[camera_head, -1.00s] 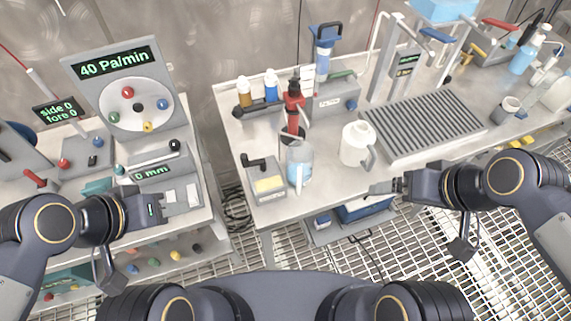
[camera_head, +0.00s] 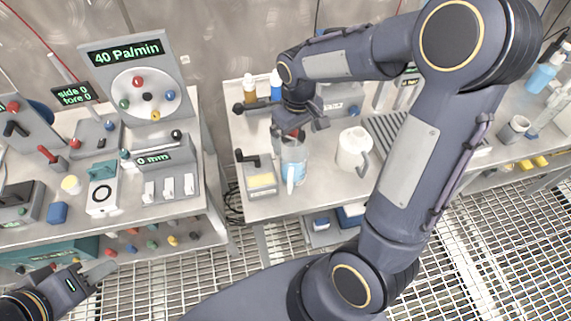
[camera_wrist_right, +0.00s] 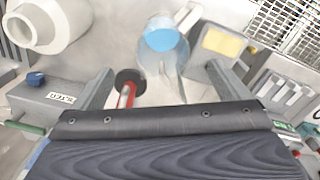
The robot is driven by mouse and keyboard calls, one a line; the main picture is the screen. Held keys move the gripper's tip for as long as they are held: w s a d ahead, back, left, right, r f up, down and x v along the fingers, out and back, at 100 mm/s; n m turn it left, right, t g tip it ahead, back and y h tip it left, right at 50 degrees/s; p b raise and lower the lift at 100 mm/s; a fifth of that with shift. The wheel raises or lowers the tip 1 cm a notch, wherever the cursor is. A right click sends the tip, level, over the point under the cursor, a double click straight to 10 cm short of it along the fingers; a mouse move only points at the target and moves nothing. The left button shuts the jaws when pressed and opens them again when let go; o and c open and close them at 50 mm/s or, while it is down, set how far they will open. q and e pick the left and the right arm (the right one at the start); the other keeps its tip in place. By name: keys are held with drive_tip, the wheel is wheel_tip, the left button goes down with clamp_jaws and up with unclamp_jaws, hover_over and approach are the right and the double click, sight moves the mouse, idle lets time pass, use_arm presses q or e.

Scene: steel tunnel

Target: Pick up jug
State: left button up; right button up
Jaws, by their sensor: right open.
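A clear jug with blue contents and a pale handle (camera_head: 292,162) stands on the right-hand bench. In the right wrist view the same jug (camera_wrist_right: 163,38) shows from above, ahead of and between my fingers. My right gripper (camera_head: 299,125) is open above and behind the jug, apart from it as far as I can see. Its spread fingers also show in the right wrist view (camera_wrist_right: 160,88). A white jug-shaped container (camera_head: 353,147) stands to the right of the clear jug. My left gripper (camera_head: 97,272) is low at the left, away from the jug; its jaw gap is unclear.
A red-handled device with a black knob (camera_wrist_right: 128,90) is close between my right fingers. A small box with a yellow panel (camera_head: 261,181) stands left of the jug. A ribbed tray (camera_head: 388,128) lies behind my right arm. Bare bench lies in front of the jug.

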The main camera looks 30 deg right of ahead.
sight(294, 149)
wheel_tip(294, 149, down, 6)
drive_tip(key=shift+a+f+p, duration=0.15)
drive_tip(key=shift+f+p, duration=0.05)
drive_tip(key=shift+p, duration=0.4)
drive_tip(key=shift+c, duration=0.2)
drive_tip(key=c, duration=1.5)
drive_tip(key=shift+r, duration=0.3)
